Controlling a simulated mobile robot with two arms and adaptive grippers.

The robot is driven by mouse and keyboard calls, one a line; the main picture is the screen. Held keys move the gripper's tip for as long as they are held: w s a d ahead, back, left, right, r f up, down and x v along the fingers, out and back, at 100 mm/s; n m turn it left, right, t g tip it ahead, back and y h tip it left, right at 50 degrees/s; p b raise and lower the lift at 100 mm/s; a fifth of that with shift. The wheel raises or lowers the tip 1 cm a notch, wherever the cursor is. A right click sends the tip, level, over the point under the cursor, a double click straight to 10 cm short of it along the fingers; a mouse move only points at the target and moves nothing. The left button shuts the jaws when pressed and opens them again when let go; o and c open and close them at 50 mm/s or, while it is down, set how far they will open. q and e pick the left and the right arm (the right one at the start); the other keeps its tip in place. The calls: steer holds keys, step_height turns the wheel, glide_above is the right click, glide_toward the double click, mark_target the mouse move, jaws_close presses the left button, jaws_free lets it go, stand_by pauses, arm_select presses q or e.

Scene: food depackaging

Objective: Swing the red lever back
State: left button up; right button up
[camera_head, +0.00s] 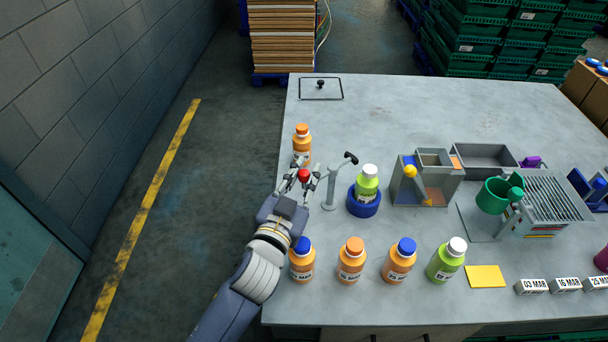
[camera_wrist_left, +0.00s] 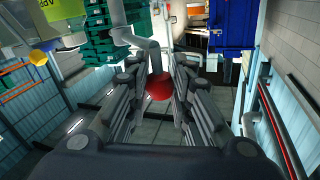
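The red lever end (camera_head: 304,175) is a round red knob on a grey arm, joined to a grey post (camera_head: 331,187) that stands on the table. A black-tipped handle (camera_head: 350,158) sticks out to the upper right of the post. My left gripper (camera_head: 302,169) is at the red knob, with its fingers on either side of it. In the left wrist view the red knob (camera_wrist_left: 159,86) sits between the spread fingers (camera_wrist_left: 158,85), with visible gaps at both sides. My right gripper is not in view.
An orange bottle (camera_head: 302,143) stands just beyond my left gripper. A green bottle (camera_head: 367,183) in a blue ring holder (camera_head: 363,203) stands right of the post. Several bottles line the front, including a blue-capped orange one (camera_head: 302,262) near my arm. The table's (camera_head: 420,108) far part is mostly clear.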

arm_select(q)
steer(key=o, duration=0.4)
steer(key=shift+a, duration=0.1)
steer(key=v, duration=1.2)
